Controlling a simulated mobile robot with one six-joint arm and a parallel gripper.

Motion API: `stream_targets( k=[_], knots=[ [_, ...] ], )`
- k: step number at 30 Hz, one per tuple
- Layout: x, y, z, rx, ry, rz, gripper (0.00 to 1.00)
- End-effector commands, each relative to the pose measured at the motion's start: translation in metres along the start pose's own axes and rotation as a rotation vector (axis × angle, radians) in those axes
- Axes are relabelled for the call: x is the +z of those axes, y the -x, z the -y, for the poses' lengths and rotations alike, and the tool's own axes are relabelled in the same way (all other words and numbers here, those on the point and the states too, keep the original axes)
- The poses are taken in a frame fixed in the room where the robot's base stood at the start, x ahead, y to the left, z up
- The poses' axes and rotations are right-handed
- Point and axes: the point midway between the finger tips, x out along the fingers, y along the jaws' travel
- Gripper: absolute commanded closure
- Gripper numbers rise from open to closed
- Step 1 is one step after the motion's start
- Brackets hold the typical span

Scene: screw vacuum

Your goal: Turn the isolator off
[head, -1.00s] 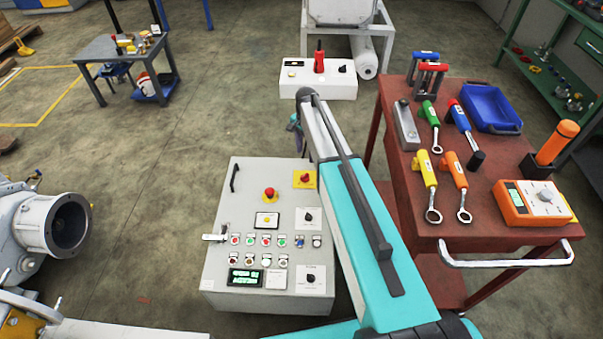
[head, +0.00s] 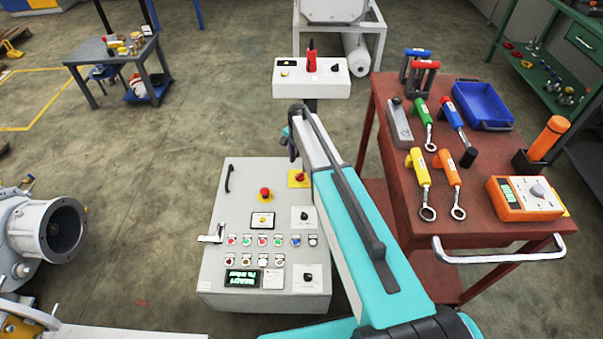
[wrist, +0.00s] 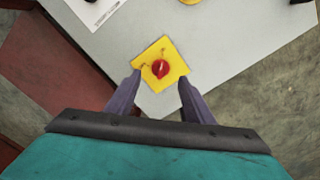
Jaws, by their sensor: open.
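The isolator is a red rotary knob (wrist: 160,68) on a yellow square plate (wrist: 172,58), near a corner of the grey control panel. In the head view the isolator (head: 299,177) is at the panel's upper right, partly hidden by my arm. My gripper (wrist: 156,85) is open in the wrist view, with its two fingers apart on either side of the plate's near part. The knob lies just beyond the fingertips, between their lines, and nothing is held. Whether the fingers touch the plate cannot be told. In the head view the fingers are mostly hidden behind my arm.
The grey control panel (head: 222,270) carries a red emergency button (head: 265,193), several small buttons and a display (head: 243,278). A red tool cart (head: 390,170) with wrenches stands on the right. A white box with a red handle (head: 311,78) stands behind.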

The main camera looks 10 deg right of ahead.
Motion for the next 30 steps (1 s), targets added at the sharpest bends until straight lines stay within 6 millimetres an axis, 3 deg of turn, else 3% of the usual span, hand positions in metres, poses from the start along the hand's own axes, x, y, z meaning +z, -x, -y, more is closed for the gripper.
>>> stream_targets(
  k=[15, 30],
  knots=[
    [0.0, -0.066, 0.001, 0.0, 0.001, 0.0, 0.52],
    [0.001, -0.077, 0.001, -0.001, 0.002, -0.001, 0.52]
  ],
)
